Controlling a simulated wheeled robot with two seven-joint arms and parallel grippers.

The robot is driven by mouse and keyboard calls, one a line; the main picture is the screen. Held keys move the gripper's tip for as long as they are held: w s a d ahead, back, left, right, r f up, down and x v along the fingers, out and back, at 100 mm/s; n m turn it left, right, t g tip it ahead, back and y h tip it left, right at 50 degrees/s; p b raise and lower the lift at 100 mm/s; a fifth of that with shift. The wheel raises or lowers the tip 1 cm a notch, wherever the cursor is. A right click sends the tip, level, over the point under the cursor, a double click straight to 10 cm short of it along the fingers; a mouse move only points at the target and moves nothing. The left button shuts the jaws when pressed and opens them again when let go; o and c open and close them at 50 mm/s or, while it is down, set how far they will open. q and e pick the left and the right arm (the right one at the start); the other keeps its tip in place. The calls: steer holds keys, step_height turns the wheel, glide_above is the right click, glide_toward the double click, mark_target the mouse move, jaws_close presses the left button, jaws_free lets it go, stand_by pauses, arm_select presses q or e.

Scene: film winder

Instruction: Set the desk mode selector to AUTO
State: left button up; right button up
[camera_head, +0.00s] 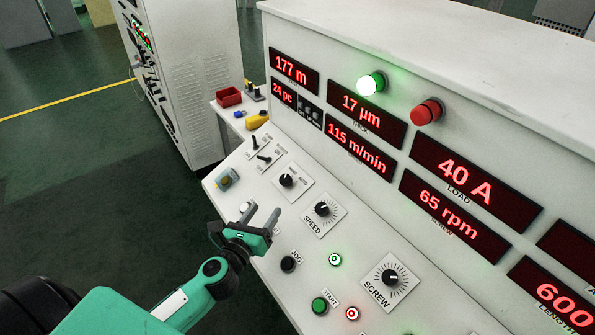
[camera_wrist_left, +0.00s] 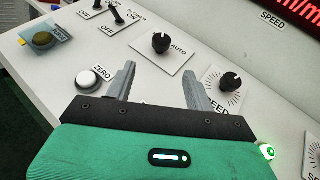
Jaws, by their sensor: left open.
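The mode selector (camera_head: 287,180) is a black knob on a white square plate on the sloping desk, with AUTO printed at its right. It also shows in the left wrist view (camera_wrist_left: 160,43), just beyond the fingertips. A small light mark shows on the knob, but I cannot tell for sure which setting it points to. My left gripper (camera_head: 261,213) is open and empty, just in front of the selector plate. In the left wrist view its two grey fingers (camera_wrist_left: 158,72) stand apart, with the knob ahead between them and not touched. My right gripper is not in view.
The SPEED knob (camera_head: 322,209) is to the right of the selector. A white ZERO button (camera_wrist_left: 89,80) lies close to the left finger. Toggle switches (camera_head: 263,158) and a yellowish button (camera_head: 226,179) are farther left. The display panel (camera_head: 350,110) rises behind.

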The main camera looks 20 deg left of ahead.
mark_target(282, 184)
arm_select(q)
steer(key=shift+w+d+r, duration=0.1)
steer(key=shift+w+r, duration=0.05)
steer(key=shift+w, duration=0.05)
steer(key=w, duration=0.1)
steer(key=w+p, duration=0.1)
steer(key=w, duration=0.1)
steer(key=shift+w+r+p, duration=0.25)
steer(key=shift+r+p, duration=0.05)
steer(key=shift+p, duration=0.05)
steer(key=w+p, duration=0.1)
steer(key=w, duration=0.4)
steer(key=shift+w+f, duration=0.15)
steer(key=shift+w, duration=0.25)
steer(key=w+p, duration=0.1)
steer(key=w, duration=0.2)
steer(key=shift+w+f, duration=0.1)
steer(key=shift+w, duration=0.2)
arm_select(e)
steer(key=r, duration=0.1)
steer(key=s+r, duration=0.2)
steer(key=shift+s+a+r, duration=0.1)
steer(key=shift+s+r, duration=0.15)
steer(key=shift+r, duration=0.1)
arm_select(q)
steer(key=c, duration=1)
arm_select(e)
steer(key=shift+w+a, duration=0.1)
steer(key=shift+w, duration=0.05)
